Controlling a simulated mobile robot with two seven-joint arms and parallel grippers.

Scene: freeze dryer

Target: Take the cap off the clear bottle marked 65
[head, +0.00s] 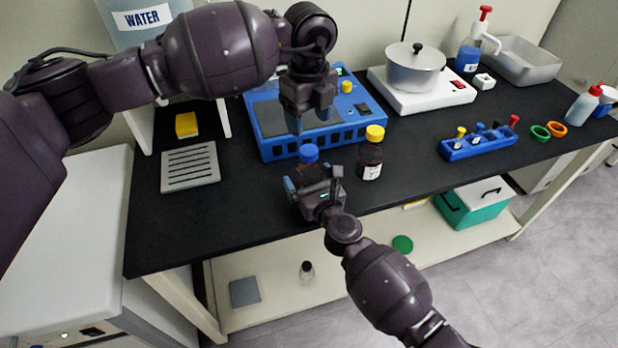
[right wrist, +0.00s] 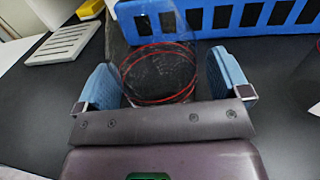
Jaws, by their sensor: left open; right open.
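A clear bottle (head: 307,172) with a blue cap (head: 308,153) stands upright near the front of the black bench; no number can be read on it. In the right wrist view, a see-through body with red lines (right wrist: 160,75) stands between the two blue fingers. My right gripper (head: 309,188) is open around the bottle's lower body, with a gap visible beside the fingers in the wrist view (right wrist: 164,80). My left gripper (head: 297,122) is open and empty, pointing down above and slightly behind the blue cap, apart from it.
A brown bottle with a yellow cap (head: 371,158) stands close on the right. A blue device (head: 290,147) is right behind. A grey slotted plate (head: 190,167) lies left. A blue tube rack (head: 480,143) and a hotplate with a pot (head: 415,72) are farther right. The front left bench is clear.

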